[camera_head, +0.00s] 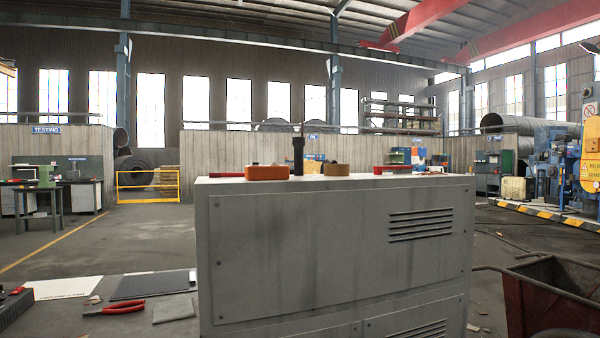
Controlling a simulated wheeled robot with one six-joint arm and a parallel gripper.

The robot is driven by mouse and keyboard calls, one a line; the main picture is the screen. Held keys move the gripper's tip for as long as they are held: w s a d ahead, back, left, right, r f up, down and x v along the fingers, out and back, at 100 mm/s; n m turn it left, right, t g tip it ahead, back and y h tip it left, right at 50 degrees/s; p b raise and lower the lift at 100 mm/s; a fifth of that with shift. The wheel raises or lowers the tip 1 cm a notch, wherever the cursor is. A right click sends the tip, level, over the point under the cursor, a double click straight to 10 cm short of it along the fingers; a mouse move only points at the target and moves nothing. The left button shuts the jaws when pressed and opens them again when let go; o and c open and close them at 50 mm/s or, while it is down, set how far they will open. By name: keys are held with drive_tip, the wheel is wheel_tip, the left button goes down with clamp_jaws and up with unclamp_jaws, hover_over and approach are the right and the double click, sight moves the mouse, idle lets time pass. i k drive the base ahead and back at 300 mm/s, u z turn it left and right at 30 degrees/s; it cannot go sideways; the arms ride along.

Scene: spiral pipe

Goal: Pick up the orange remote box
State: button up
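An orange box (263,173), which looks like the remote box, lies flat on top of the grey metal cabinet (330,245), near its left front edge. A darker round spot shows on its front side. A dark upright device with a thin antenna (298,157) stands just right of it, close to it or touching; I cannot tell which. My gripper is not in view.
A tan tape roll (336,170) and a red tool (393,168) also lie on the cabinet top. Red pliers (122,307) and dark flat sheets (152,284) lie on a lower surface at left. A red cart (555,295) stands at lower right.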

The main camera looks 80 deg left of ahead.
sight(252, 171)
drive_tip(key=u, duration=1.3)
drive_tip(key=i, duration=2.75)
drive_tip(key=u, duration=2.95)
